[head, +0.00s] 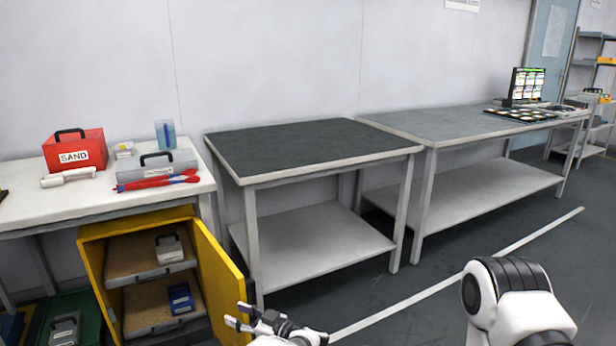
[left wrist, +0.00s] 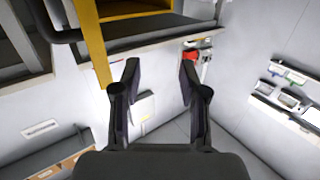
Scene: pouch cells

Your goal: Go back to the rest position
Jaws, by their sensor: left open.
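My left gripper (head: 238,315) shows at the bottom of the head view, in front of the open yellow cabinet door (head: 222,285). Its fingers are apart with nothing between them. In the left wrist view my left gripper (left wrist: 160,78) also shows open and empty, with two dark fingers spread. My right gripper is not in view. A white and black arm link of mine shows at the lower right of the head view.
A yellow cabinet (head: 92,262) stands open, with boxes on its shelves. A white table (head: 40,205) holds a red SAND box (head: 75,152). Two tables, a dark-topped one (head: 300,145) and a longer grey one (head: 440,122), stand along the wall.

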